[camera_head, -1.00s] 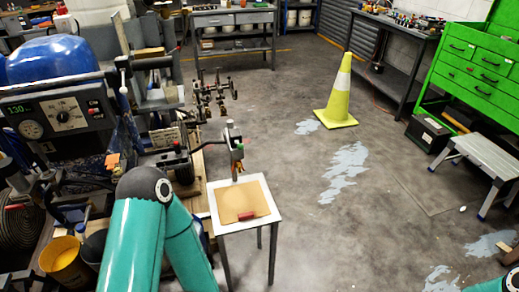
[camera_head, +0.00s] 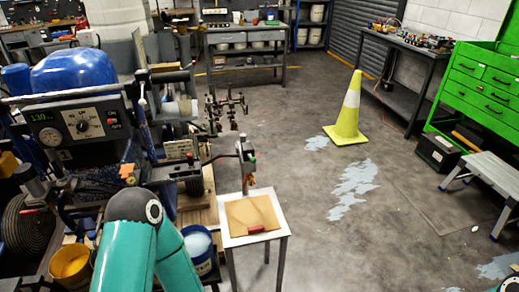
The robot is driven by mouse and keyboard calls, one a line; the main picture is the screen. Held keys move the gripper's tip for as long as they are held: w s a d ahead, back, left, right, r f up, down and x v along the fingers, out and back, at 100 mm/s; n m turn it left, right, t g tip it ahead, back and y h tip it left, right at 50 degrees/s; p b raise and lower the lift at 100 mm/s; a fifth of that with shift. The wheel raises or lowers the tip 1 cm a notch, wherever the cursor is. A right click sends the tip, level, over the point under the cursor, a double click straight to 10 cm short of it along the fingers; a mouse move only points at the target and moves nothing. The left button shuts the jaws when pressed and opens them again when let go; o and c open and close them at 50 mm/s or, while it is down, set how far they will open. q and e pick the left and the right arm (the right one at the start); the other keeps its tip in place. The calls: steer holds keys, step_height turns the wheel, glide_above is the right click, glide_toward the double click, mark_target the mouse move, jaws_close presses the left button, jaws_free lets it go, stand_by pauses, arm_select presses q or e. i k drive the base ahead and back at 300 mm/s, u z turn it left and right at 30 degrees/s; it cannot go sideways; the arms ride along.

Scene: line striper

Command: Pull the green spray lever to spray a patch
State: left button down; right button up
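The line striper has a blue tank (camera_head: 73,76) and a grey control panel (camera_head: 80,124) reading 130 at the left. A dark upright fitting (camera_head: 245,163) stands over a small white table (camera_head: 282,228). It has a small green part (camera_head: 252,155) on its right side, possibly the spray lever; it is too small to be sure. A brown sheet (camera_head: 251,212) lies on the table with a red block (camera_head: 256,230) near its front edge. My teal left arm shows at the lower left, but its gripper is out of view. My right gripper is also out of view.
A yellow-green cone (camera_head: 347,115) stands on the grey floor near pale worn patches (camera_head: 353,188). A green tool cabinet (camera_head: 482,83), black case (camera_head: 437,152) and step stool (camera_head: 492,172) are at the right. Yellow (camera_head: 70,264) and blue (camera_head: 199,249) buckets stand low left.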

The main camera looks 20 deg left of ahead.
mark_target(252, 159)
steer(key=i, duration=0.9)
steer(key=z, duration=0.05)
